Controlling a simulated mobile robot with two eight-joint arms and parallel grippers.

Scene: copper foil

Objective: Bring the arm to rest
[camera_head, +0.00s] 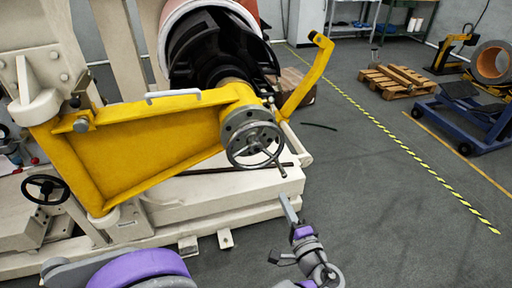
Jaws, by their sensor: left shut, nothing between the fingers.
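My left gripper (287,201) is at the bottom centre of the head view, its grey fingers pointing up and shut with nothing between them. Purple and grey links of my arm (303,235) lead down from it to the bottom edge. The fingertips show just below a silver handwheel (255,146) on the machine's yellow arm (145,145), apart from the wheel in the picture. How far the fingers are from the machine's cream base (215,200) in depth is hard to tell. My right gripper is not in view.
The cream machine carries a large coil (212,45) and a small black handwheel (45,189) at left. Grey floor (400,220) is open at right, crossed by a yellow-black line (400,136). A wooden pallet (398,82) and a blue cart (468,115) stand farther off.

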